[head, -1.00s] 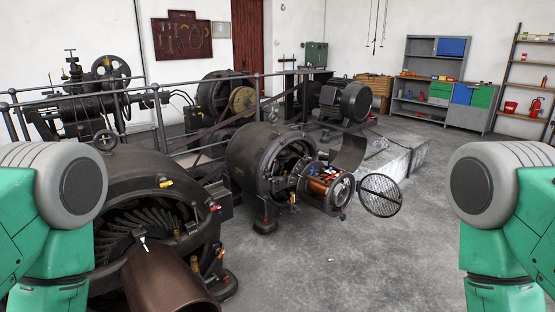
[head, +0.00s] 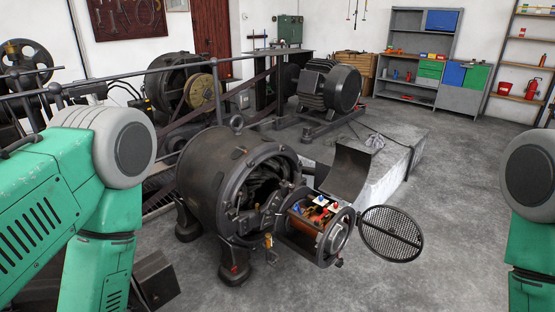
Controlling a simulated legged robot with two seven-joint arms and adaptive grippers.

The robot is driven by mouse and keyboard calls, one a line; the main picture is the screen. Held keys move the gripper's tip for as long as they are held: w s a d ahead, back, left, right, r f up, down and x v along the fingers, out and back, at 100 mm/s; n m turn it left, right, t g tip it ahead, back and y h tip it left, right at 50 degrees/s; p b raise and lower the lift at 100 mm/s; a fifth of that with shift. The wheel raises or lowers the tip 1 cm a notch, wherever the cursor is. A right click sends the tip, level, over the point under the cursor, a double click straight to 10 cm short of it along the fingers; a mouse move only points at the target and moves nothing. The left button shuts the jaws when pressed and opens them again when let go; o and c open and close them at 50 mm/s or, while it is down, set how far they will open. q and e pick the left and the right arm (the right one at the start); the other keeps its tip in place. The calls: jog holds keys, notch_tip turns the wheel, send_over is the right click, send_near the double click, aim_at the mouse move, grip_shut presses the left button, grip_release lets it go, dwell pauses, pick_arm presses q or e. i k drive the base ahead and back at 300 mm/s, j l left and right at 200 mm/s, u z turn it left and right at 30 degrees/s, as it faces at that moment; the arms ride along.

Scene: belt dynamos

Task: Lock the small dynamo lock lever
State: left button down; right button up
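The small dynamo (head: 215,175), a dark round machine, stands on feet at the centre of the head view. Its open front end carries a copper-coloured commutator drum (head: 302,232). A curved cover (head: 346,172) is swung up above the drum, and a round mesh grille (head: 391,234) hangs open at its right. A small brass-coloured handle (head: 268,241) shows low on the dynamo's front; I cannot tell whether it is the lock lever. My green arm links show at both sides, apart from the dynamo. Both grippers are out of view.
Part of a dark machine (head: 155,280) shows at the lower left. A metal railing (head: 190,62) runs behind the dynamo. Grey floor (head: 440,190) to the right is clear. Shelves (head: 415,70) stand at the back.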

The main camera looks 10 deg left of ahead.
aim_at(240, 194)
jog(key=i+j+z, duration=0.1)
jog(key=i, duration=0.35)
jog(key=i+j+z, duration=0.1)
jog(key=i+j, duration=0.15)
jog(key=i, duration=0.2)
jog(key=i+j+z, duration=0.1)
jog(key=i+j, duration=0.15)
jog(key=i, duration=0.25)
jog(key=i+j+z, duration=0.1)
jog(key=i+j, duration=0.2)
jog(key=i, duration=0.1)
